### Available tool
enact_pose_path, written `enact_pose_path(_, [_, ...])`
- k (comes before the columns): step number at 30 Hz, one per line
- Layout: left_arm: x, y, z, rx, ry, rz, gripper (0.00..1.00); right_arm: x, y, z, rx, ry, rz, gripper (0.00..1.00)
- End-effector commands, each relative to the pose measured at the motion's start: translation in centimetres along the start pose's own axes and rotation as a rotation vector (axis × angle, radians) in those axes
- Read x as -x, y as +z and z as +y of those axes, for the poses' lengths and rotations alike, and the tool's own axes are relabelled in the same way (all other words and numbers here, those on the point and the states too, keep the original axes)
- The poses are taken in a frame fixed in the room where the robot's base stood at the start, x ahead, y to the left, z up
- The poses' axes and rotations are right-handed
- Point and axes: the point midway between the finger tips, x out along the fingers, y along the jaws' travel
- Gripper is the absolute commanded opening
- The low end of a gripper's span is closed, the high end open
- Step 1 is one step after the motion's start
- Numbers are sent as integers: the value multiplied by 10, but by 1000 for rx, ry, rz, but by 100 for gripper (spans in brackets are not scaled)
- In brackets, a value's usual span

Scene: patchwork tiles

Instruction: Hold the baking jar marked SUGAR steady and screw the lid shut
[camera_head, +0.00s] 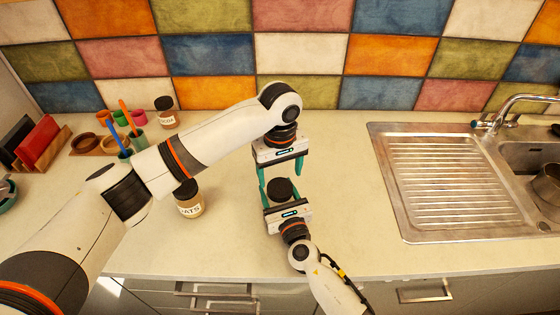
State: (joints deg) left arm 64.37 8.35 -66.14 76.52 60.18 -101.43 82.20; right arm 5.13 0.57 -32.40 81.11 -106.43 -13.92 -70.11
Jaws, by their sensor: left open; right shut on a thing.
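A round black lid (280,189) shows between my two grippers, near the middle of the counter. The jar below it is mostly hidden by my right gripper, and no SUGAR label can be read. My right gripper (284,203) comes from the front and is shut on this jar. My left gripper (281,172) is open, just behind and above the lid, with its teal fingers spread to either side. Whether the lid sits fully down on the jar cannot be told.
A jar marked OATS (189,205) stands left of my grippers, partly behind my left arm. Another dark-lidded jar (166,117) stands near the tiled wall. A cup of utensils (138,118) and a red board in a rack (37,143) are left. A metal sink (440,180) is right.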

Motion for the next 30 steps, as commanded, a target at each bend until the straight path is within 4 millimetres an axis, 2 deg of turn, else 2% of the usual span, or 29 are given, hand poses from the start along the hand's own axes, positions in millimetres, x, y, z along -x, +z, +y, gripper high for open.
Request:
enact_pose_path(3, [-19,0,1,1,3,0,75,0,0,0,0,0,0,0])
enact_pose_path(9, [-40,0,0,1,1,0,75,0,0,0,0,0,0,0])
enact_pose_path(20, [-44,0,0,0,0,0,75,0,0,0,0,0,0,0])
enact_pose_path(28, [-44,0,0,0,0,0,33,0,0,0,0,0,0,0])
enact_pose_path(30, [-44,0,0,0,0,0,29,0,0,0,0,0,1,0])
